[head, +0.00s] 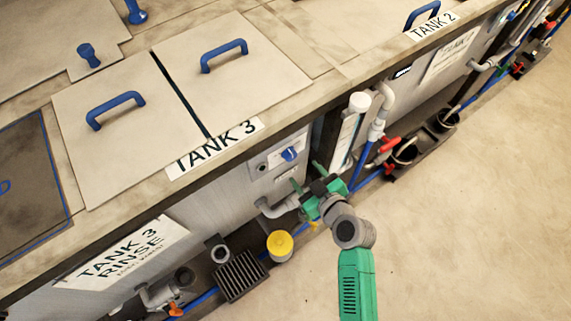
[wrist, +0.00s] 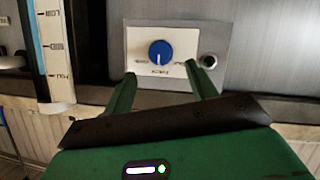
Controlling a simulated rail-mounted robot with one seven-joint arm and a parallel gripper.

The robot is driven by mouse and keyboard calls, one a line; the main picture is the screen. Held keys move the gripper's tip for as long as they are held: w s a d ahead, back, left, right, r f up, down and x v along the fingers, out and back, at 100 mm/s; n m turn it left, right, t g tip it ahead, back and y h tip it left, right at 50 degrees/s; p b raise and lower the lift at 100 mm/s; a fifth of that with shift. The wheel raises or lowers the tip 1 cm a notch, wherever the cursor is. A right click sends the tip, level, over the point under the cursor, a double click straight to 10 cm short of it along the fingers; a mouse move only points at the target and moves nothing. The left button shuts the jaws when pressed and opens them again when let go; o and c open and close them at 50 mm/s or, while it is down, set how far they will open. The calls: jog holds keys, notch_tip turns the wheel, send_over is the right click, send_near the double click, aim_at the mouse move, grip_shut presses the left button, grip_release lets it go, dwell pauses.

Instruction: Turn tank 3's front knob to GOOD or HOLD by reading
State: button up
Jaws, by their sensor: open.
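Tank 3's blue front knob (head: 289,154) sits on a pale panel (head: 262,166) on the tank front, below the TANK 3 label (head: 232,137). In the wrist view the knob (wrist: 160,51) is round, with a pale pointer line toward the lower edge of its panel (wrist: 137,40). The small lettering around it is too blurred to read. My gripper (head: 307,177) is open and empty in front of the tank. In the wrist view its green fingers (wrist: 161,70) stand apart, either side of the knob and short of it. Contact is not visible.
A white upright tube (head: 349,128) stands right of the panel. A marked white scale with a blue strip (wrist: 52,50) shows at the wrist view's left; its level is unclear. A grey pipe (head: 278,207) and yellow-lidded container (head: 280,245) are below. The floor at right is clear.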

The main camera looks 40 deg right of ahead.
aim_at(293, 157)
jog(key=x, duration=0.7)
jog(key=shift+w+d+b, duration=0.15)
jog(key=shift+w+b, duration=0.2)
jog(key=shift+w, duration=0.1)
jog(key=c, duration=1)
jog(key=m+y+b, duration=0.1)
jog(key=m, duration=0.1)
jog(key=m+y+b, duration=0.1)
jog(key=m+b, duration=0.1)
jog(key=shift+d+y, duration=0.25)
jog(key=shift+y, duration=0.15)
jog(key=m+y+b, duration=0.1)
jog(key=m, duration=0.1)
jog(key=m+t+y+b, duration=0.1)
jog(key=shift+s+d+m+y+b, duration=0.1)
jog(key=shift+d+m+y+b, duration=0.05)
jog(key=shift+m+y+b, duration=0.2)
jog(key=shift+m, duration=0.25)
jog(key=o, duration=1)
